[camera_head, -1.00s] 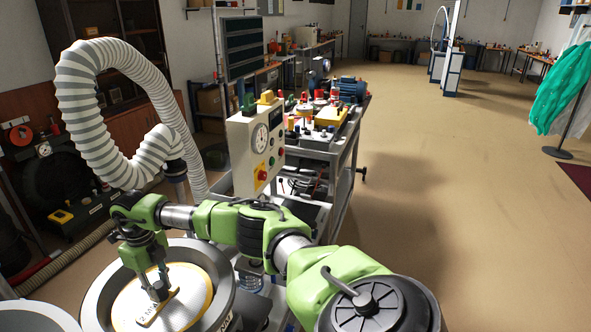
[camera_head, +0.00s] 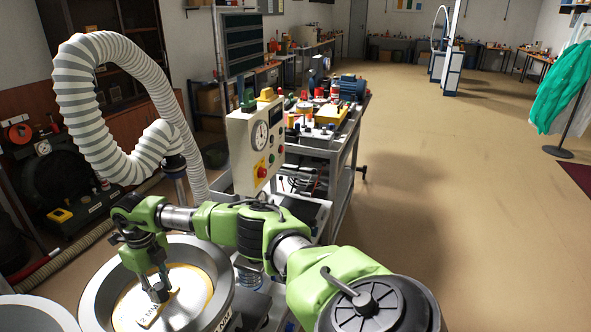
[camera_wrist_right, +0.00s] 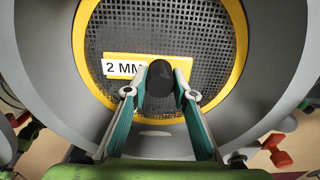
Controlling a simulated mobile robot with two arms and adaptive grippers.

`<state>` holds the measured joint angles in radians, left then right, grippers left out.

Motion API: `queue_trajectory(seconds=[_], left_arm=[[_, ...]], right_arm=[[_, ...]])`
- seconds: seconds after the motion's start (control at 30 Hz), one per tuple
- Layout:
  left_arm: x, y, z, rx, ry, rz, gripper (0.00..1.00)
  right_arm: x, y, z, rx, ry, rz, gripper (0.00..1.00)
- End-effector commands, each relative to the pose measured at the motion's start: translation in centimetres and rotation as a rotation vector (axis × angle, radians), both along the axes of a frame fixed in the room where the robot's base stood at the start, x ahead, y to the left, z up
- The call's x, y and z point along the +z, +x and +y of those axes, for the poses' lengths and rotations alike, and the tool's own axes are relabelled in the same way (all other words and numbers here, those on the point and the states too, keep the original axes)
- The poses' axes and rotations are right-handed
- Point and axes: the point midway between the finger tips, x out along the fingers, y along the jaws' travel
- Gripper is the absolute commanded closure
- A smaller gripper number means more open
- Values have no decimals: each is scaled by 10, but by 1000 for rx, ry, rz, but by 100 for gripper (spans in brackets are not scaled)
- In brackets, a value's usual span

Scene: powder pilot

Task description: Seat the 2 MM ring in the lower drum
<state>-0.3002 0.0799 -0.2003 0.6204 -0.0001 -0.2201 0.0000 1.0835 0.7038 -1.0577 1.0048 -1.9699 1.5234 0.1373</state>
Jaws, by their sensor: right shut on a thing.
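The 2 MM ring (camera_wrist_right: 238,62) is a round dark mesh with a yellow rim and a white "2 MM" label. In the head view the ring (camera_head: 190,308) lies inside the mouth of the grey lower drum (camera_head: 100,300), roughly level. My right gripper (camera_wrist_right: 160,84) is shut on the black knob at the middle of the ring; it also shows in the head view (camera_head: 159,291). The drum wall (camera_wrist_right: 52,88) surrounds the ring in the wrist view. Whether the ring rests on a seat all round cannot be told. My left gripper is not in view.
A ribbed white hose (camera_head: 85,110) arches behind the drum. A control box with a gauge (camera_head: 256,145) stands just beyond my right arm, and a loaded cart (camera_head: 345,150) behind it. Another grey rim (camera_head: 35,312) shows at bottom left. The floor on the right is open.

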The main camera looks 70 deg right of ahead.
Motion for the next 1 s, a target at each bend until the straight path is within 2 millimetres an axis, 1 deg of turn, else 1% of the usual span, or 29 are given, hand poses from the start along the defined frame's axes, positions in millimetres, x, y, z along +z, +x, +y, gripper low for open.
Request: queue_trajectory(seconds=[0.43,0.47,0.5,0.53,0.77,0.8,0.83,1.0], left_arm=[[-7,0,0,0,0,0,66],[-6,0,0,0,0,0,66],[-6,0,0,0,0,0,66],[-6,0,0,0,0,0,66],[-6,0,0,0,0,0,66],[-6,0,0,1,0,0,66],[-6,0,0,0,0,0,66],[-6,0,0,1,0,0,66]], right_arm=[[-9,0,0,0,1,-1,100],[-8,1,0,0,1,-2,68],[-8,1,0,0,1,-2,58],[-8,0,0,0,1,-2,56],[-8,0,0,0,0,-1,56],[-9,0,0,0,0,1,64],[-9,0,0,0,0,1,66],[-9,0,0,0,0,0,66]])
